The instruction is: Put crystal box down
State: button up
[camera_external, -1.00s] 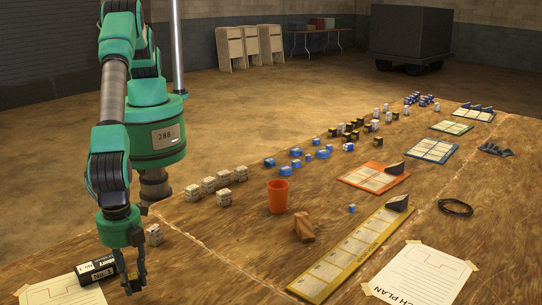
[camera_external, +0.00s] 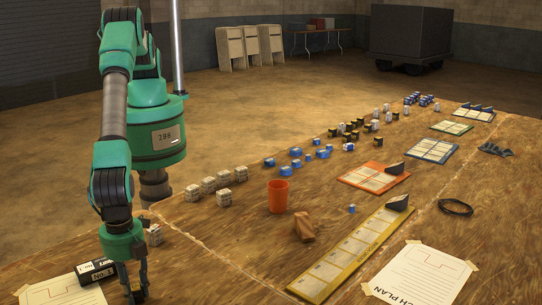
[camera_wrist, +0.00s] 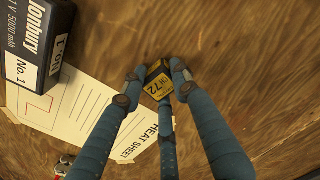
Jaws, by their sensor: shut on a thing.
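The crystal box (camera_wrist: 158,83) is a small black box with a yellow label reading "CH 72", seen in the camera_wrist view between my fingertips. My gripper (camera_wrist: 157,77) is shut on it, with its blue-grey fingers around the box. In the camera_external view my gripper (camera_external: 136,293) points down at the near left of the wooden table, just right of a black battery box. The crystal box is hard to make out there among the fingers. I cannot tell whether it touches the table.
The black battery box marked "No.1" (camera_wrist: 32,45) lies by the white heat sheet (camera_wrist: 84,113). Several pale blocks (camera_external: 222,184), an orange cup (camera_external: 277,196) and a brown block (camera_external: 303,227) stand farther right. A long yellow tray (camera_external: 349,256) lies beyond. The wood right of my gripper is bare.

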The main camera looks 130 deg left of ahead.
aim_at(134, 287)
jog(key=shift+f, duration=0.15)
jog(key=o, duration=0.9)
jog(key=shift+o, duration=0.2)
notch_tip(134, 287, up, 12)
jog(key=shift+p, duration=0.45)
